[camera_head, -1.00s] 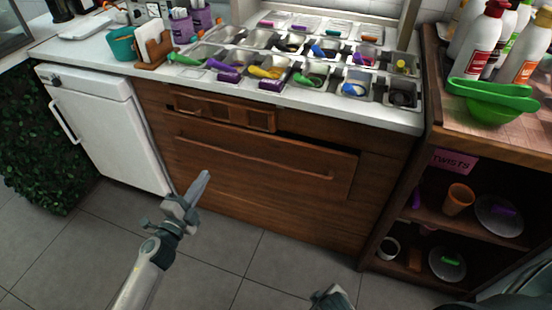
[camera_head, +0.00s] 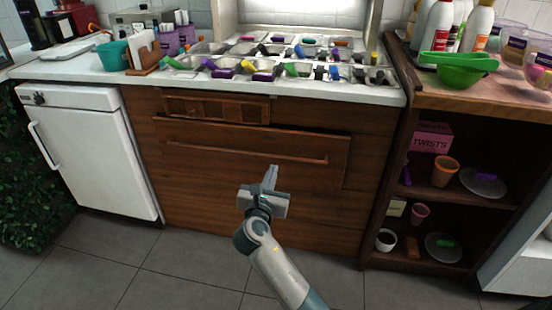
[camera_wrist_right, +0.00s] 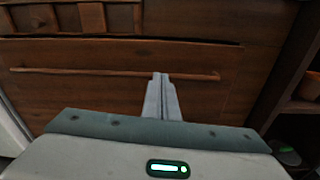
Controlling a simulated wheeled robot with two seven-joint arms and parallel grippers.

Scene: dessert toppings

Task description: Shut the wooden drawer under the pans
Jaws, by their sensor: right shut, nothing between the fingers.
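The wooden drawer (camera_head: 220,168) has a wide brown front with a long horizontal bar handle (camera_head: 235,150), below the counter with the pans (camera_head: 290,68). A dark gap shows along the top of its front, which looks slightly proud of the cabinet. My right gripper (camera_head: 271,176) is shut and empty, in front of the drawer right of its middle. In the right wrist view its fingertips (camera_wrist_right: 162,77) overlap the handle bar (camera_wrist_right: 100,72); I cannot tell whether they touch it. My left gripper is out of view.
A slatted wooden panel (camera_head: 217,107) sits above the drawer. A white fridge (camera_head: 95,150) stands at the left. A wooden shelf unit (camera_head: 391,185) with cups and plates stands at the right. The grey floor (camera_head: 190,265) in front is clear.

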